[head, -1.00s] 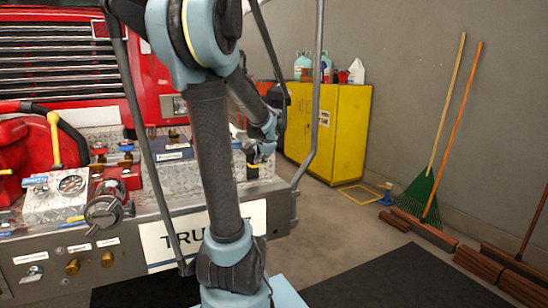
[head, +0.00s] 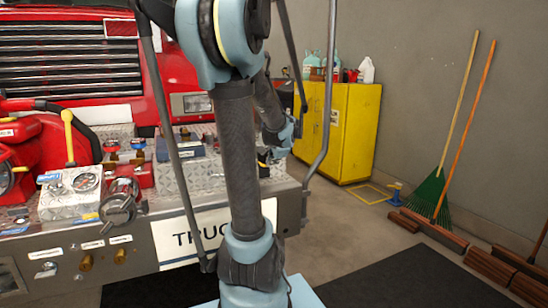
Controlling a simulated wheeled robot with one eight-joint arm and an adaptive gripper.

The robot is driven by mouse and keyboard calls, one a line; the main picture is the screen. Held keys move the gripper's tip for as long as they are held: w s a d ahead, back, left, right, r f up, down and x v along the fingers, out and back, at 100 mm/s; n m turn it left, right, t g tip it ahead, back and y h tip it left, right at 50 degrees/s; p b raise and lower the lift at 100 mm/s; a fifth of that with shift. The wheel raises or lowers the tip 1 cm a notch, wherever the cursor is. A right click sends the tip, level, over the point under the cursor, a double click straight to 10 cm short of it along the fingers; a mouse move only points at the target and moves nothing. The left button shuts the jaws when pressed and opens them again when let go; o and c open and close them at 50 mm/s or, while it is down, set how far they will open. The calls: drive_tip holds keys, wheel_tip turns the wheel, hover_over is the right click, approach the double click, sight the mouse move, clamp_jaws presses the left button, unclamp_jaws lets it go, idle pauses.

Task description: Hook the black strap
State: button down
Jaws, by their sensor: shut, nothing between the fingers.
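A long dark strip (head: 172,130), which may be the black strap, runs from the top edge of the head view down in front of the bumper. Its lower end is at the bumper's bottom edge, beside my arm. I cannot tell which is the task's strap, and no hook is clear. My gripper (head: 265,159) is small and partly hidden by my arm. It is shut and empty, pointing down near the right end of the bumper deck.
The red truck's metal bumper (head: 120,250) carries gauges, valves and a TRUCK plate (head: 185,238). A grey upright bar (head: 326,95) stands at its right corner. A yellow cabinet (head: 350,130), a green rake (head: 430,195) and brown blocks (head: 440,235) stand behind.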

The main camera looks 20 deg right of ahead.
drive_tip(key=d+v, duration=0.1)
drive_tip(key=v, duration=1.2)
drive_tip(key=shift+a+r, duration=0.35)
drive_tip(key=shift+a, duration=0.2)
